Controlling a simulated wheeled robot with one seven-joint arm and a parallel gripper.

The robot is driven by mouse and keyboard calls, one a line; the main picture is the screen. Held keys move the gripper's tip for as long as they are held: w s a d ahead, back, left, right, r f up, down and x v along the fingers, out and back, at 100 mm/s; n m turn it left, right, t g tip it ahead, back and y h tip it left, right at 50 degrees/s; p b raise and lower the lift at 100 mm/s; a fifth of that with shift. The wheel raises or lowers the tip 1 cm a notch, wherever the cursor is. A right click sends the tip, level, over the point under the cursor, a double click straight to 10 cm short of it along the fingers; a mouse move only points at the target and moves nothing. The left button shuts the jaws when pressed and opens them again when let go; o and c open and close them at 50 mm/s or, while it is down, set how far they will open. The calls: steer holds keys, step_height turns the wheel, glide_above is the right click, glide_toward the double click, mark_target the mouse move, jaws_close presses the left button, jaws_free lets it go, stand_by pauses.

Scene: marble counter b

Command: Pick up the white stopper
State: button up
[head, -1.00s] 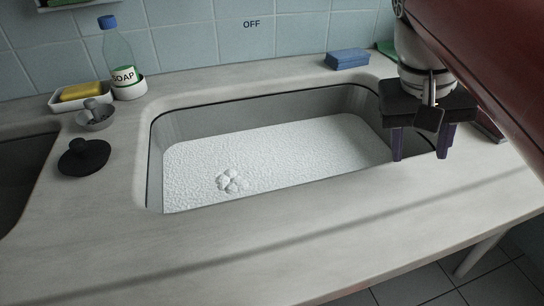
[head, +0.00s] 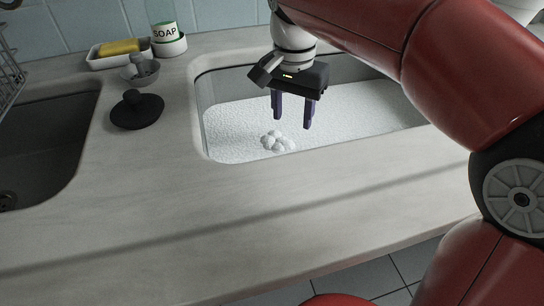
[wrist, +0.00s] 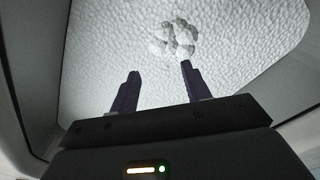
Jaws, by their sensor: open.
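No white stopper can be made out. White foam (head: 235,122) fills the right sink and hides its bottom. A clump of larger bubbles (head: 277,142) rises from the foam and also shows in the wrist view (wrist: 174,38). My gripper (head: 293,121) is open and empty above the foam, fingers pointing down, close to the clump. In the wrist view the fingers (wrist: 160,70) stand apart with only foam between and beyond them. A black stopper (head: 137,110) with a knob lies on the counter left of this sink. A grey stopper (head: 143,66) sits in a small grey dish.
A white tray with a yellow sponge (head: 118,46) and a soap bottle (head: 166,33) stand at the back left. An empty dark sink (head: 40,150) is at the left. The foam sink's rim (head: 200,140) surrounds the gripper's area. The front counter (head: 200,215) is clear.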

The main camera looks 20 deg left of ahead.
mark_target(283, 141)
steer(key=shift+s+a+f, duration=0.2)
steer(key=shift+a+f, duration=0.65)
steer(key=shift+f, duration=0.15)
steer(key=f, duration=0.6)
steer(key=shift+w+f+b, duration=0.2)
steer(key=shift+w+b, duration=0.15)
steer(key=shift+b, duration=0.05)
jaws_close()
steer(key=shift+r, duration=0.1)
